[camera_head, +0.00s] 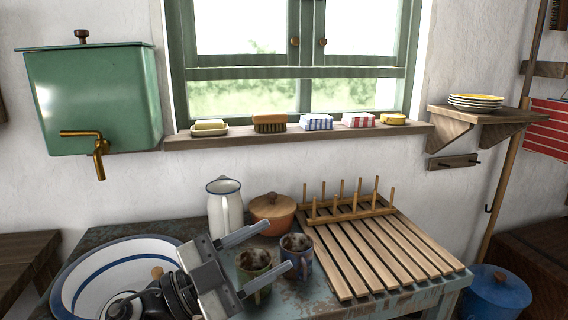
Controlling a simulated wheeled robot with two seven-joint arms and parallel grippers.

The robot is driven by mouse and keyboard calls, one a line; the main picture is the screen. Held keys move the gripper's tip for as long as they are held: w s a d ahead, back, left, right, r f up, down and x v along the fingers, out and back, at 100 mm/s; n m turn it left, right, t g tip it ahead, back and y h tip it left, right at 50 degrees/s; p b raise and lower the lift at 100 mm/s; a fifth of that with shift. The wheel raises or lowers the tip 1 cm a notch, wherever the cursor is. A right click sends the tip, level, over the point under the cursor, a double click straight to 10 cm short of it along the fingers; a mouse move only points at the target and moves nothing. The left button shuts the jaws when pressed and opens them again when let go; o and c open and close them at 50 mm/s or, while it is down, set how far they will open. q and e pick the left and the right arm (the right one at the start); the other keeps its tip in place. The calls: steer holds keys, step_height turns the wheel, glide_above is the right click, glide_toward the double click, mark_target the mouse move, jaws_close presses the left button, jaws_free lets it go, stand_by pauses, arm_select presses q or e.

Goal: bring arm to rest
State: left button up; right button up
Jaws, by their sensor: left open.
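My left gripper (268,252) reaches in from the lower left over the table (333,309). Its two fingers are spread apart, pointing right, with nothing held between them. The fingers pass in front of a green mug (253,262) and a blue mug (297,245); I cannot tell whether they touch either mug. My left wrist covers the right part of a wide white basin (85,268) with blue bands. My right gripper is out of view.
A white enamel jug (225,212) and a lidded brown pot (272,212) stand behind the mugs. A slatted wooden rack (375,255) with pegs covers the table's right side. A green water tank (95,100) hangs on the wall. The windowsill (290,134) holds several small items.

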arm_select(q)
steer(key=w+a+f+n+t+y, duration=0.1)
steer(key=a+f+n+t+y, duration=0.1)
steer(key=a+n+t+y, duration=0.45)
steer(key=w+a+f+n+t+y, duration=0.1)
steer(key=a+f+n+t+y, duration=0.3)
steer(key=n+y, duration=0.5)
steer(key=s+a+f+n+g+y, duration=0.4)
steer(key=a+f+g, duration=0.15)
steer(key=f, duration=0.25)
steer(key=s+a+f+g, duration=0.1)
steer(key=s+f+g, duration=0.5)
steer(key=s, duration=0.4)
steer(key=s+f+g, duration=0.4)
steer(key=s+f, duration=0.3)
steer(key=s, duration=0.2)
steer(key=w+d+t+h+p, duration=0.3)
steer(key=w+d+t+h, duration=0.1)
steer(key=w+d+t, duration=0.1)
steer(key=shift+w+d+m+t+p, duration=0.35)
steer(key=shift+d+m+t, duration=0.1)
steer(key=shift+d+t, duration=0.3)
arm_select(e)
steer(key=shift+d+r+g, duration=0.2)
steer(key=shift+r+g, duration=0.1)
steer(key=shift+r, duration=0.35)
